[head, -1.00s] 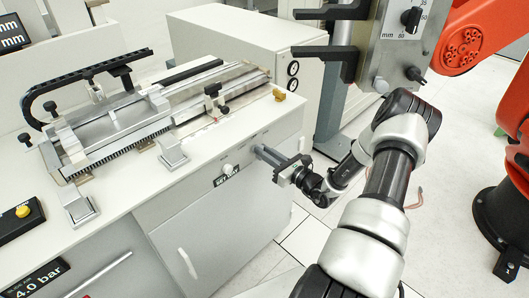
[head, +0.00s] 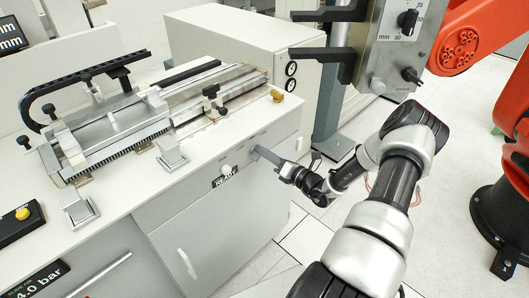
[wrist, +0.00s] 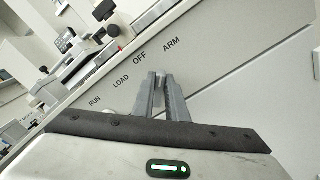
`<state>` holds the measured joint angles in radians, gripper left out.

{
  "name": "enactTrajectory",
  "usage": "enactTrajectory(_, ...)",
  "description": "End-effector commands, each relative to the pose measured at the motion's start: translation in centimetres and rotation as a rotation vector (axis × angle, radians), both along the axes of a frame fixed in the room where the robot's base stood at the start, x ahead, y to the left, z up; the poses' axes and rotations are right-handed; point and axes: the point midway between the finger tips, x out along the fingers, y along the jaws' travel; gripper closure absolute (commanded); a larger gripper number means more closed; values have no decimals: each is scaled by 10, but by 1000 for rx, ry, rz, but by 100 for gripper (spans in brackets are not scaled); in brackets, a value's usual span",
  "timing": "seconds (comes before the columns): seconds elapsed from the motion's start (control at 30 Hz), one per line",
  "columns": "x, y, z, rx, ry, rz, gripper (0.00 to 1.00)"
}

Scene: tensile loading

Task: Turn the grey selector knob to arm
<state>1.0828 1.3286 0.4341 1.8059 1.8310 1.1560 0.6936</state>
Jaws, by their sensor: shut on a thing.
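My gripper (wrist: 161,92) is shut on the grey selector knob (wrist: 160,80) on the front face of the bench. Only a little of the knob shows between the two fingertips; the fingers hide the rest. The labels RUN, LOAD, OFF and ARM are printed in an arc above it in the wrist view, with OFF nearest the fingertips and ARM to the right. In the head view my gripper (head: 259,151) reaches the bench front from the right. The knob's pointer cannot be made out.
A pale round button (head: 227,170) and a small black display (head: 225,175) that seems to read READY are left of the knob. A metal fixture (head: 125,125) stands on the bench top. A grey control box (head: 395,45) and an orange robot (head: 470,45) stand to the right.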

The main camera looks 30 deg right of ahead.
Motion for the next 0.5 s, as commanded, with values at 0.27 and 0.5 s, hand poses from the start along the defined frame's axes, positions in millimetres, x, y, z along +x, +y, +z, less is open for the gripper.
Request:
enactTrajectory(0.27,0,-1,-1,29,11,0,100)
enactTrajectory(0.5,0,-1,-1,29,11,-1,100)
